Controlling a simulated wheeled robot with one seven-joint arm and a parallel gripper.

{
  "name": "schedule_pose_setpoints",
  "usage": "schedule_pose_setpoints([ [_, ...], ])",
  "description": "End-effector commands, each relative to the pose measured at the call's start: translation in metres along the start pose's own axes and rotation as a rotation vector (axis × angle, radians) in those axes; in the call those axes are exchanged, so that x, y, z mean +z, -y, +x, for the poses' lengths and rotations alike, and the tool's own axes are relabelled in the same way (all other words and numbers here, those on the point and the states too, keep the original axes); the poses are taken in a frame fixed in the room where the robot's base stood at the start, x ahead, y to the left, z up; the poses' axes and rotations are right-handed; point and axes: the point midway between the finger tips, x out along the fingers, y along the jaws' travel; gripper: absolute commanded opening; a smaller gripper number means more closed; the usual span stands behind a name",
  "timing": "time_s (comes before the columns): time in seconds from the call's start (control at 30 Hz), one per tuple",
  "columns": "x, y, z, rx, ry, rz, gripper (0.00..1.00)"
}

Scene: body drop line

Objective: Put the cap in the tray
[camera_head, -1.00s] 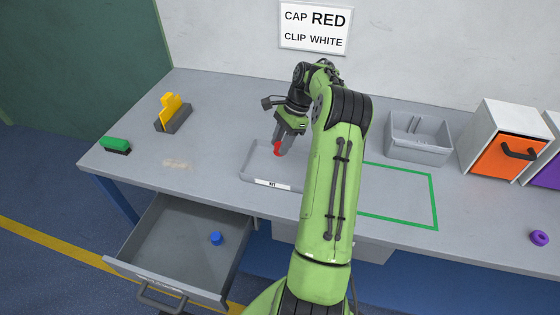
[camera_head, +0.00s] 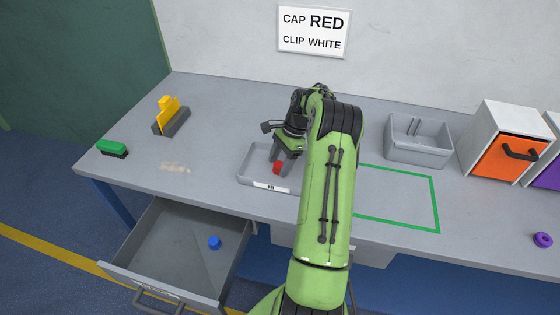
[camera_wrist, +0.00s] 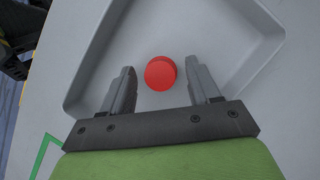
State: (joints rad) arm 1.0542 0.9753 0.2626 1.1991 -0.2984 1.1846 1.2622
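The red cap (camera_head: 278,168) sits on the floor of the shallow grey tray (camera_head: 255,168), which has a white label on its front. In the wrist view the cap (camera_wrist: 160,73) lies inside the tray (camera_wrist: 232,20), between my fingertips. My gripper (camera_head: 283,160) reaches down into the tray. In the wrist view my gripper (camera_wrist: 159,80) is open, with a gap on each side of the cap. My arm hides the tray's right part in the head view.
A wall sign (camera_head: 314,31) reads CAP RED, CLIP WHITE. An open drawer (camera_head: 180,240) holds a blue cap (camera_head: 214,243). A grey bin (camera_head: 418,140), an orange-fronted box (camera_head: 507,153) and a purple ring (camera_head: 542,240) are right. A green brush (camera_head: 112,148) and yellow piece (camera_head: 168,110) are left.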

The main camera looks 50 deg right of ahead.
Motion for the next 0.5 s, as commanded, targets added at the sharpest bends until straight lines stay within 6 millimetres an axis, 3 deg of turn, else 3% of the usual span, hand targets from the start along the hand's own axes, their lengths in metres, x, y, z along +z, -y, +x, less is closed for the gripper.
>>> schedule_pose_setpoints([
  [0.23, 0.001, 0.0, -0.011, -0.002, -0.001, 0.0, 0.61],
  [0.5, 0.002, 0.0, -0.082, -0.005, -0.001, 0.001, 0.61],
])
